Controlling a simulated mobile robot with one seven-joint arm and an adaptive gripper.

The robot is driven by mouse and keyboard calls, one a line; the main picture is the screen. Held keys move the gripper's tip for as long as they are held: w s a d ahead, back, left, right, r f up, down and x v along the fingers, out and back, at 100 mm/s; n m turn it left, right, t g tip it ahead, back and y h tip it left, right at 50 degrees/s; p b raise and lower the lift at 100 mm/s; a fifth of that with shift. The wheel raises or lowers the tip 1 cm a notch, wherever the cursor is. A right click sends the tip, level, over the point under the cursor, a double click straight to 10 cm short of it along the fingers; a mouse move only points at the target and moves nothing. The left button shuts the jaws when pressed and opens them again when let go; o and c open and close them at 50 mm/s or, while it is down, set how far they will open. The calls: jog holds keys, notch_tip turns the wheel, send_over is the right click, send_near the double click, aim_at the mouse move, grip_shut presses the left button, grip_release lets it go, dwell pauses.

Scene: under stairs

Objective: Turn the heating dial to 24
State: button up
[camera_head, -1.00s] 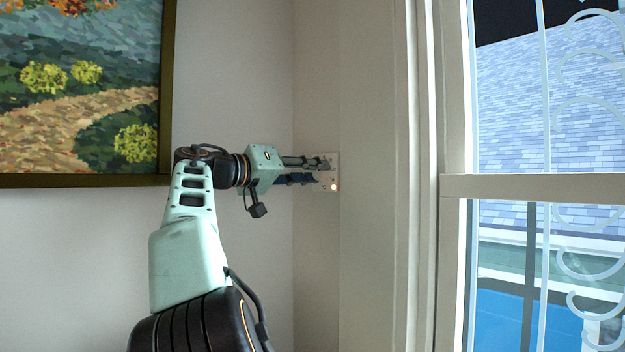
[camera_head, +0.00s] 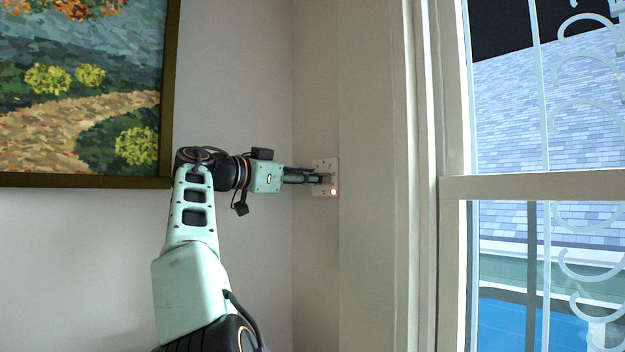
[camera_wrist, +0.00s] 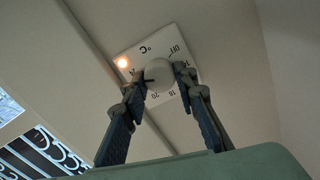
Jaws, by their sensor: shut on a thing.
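The heating dial's white plate (camera_head: 319,163) is on the wall beside the window frame. In the wrist view the plate (camera_wrist: 151,47) shows an OFF mark, several numbers and a round pale knob (camera_wrist: 160,72). My gripper (camera_wrist: 161,79) has one finger on each side of the knob and is shut on it. A small dark mark at the knob's left side lies near the upper-left numbers; its exact reading is too small to tell. The left finger hides part of the scale. In the head view my gripper (camera_head: 325,178) reaches the plate from the left and covers the knob.
A framed painting (camera_head: 80,100) hangs left, above my arm. A barred window (camera_head: 540,180) is at right. The wall below the plate is clear.

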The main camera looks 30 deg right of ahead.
jog(key=shift+m, duration=0.7)
jog(key=o, duration=1.2)
jog(key=shift+c, duration=0.2)
jog(key=s+a, duration=0.1)
jog(key=a, duration=1.1)
jog(key=shift+s, duration=0.35)
jog(key=shift+d, duration=0.1)
